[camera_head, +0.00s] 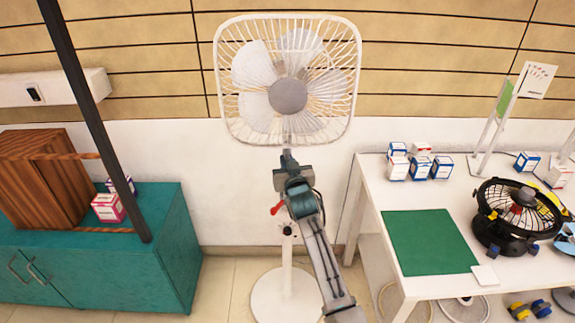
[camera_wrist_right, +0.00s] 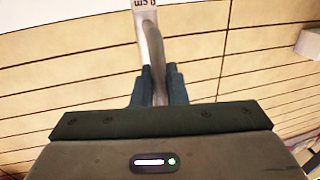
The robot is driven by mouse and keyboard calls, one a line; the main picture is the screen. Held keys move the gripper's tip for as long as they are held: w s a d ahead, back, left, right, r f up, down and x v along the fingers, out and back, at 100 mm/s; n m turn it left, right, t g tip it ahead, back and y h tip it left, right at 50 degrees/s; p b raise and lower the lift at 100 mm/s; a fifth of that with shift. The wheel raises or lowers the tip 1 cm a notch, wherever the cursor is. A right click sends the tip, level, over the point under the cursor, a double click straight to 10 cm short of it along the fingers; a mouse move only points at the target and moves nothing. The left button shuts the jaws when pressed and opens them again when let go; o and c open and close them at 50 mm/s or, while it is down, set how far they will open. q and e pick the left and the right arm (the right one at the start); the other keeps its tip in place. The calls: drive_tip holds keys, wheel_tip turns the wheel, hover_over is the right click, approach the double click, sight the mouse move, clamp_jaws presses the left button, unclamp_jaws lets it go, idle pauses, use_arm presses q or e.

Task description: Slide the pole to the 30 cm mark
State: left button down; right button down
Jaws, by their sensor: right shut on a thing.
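A white standing fan (camera_head: 288,95) with a square cage stands against the wall. Its pole (camera_head: 287,242) runs down to a round white base (camera_head: 285,297), with a red lever on the left. My right gripper (camera_head: 288,158) is just below the fan head and hides the upper pole. In the right wrist view, the gripper (camera_wrist_right: 158,85) has its two dark fingers shut on the pole (camera_wrist_right: 155,50). A white label (camera_wrist_right: 146,4) ending in "0 cm" is cut off at the top edge, so its full number is hidden. My left gripper is out of view.
A white table (camera_head: 385,285) at right holds a green mat (camera_head: 428,242), small boxes (camera_head: 420,165) and a black fan (camera_head: 520,210). A teal cabinet (camera_head: 100,270) with a wooden box (camera_head: 45,175) stands left. Floor between them is mostly free.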

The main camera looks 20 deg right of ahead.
sight(294, 118)
wheel_tip(294, 118, up, 19)
drive_tip(key=p, duration=1.1)
drive_tip(key=c, duration=1.5)
unclamp_jaws()
drive_tip(key=shift+r, duration=0.1)
drive_tip(key=shift+c, duration=0.2)
drive_tip(key=shift+f, duration=0.2)
drive_tip(key=s+b, duration=0.1)
drive_tip(key=s, duration=0.2)
drive_tip(key=s+b, duration=0.1)
drive_tip(key=s, duration=0.2)
drive_tip(key=s+a+b, duration=0.1)
drive_tip(key=s, duration=0.2)
drive_tip(key=shift+s+f, duration=0.1)
drive_tip(key=shift+s, duration=0.8)
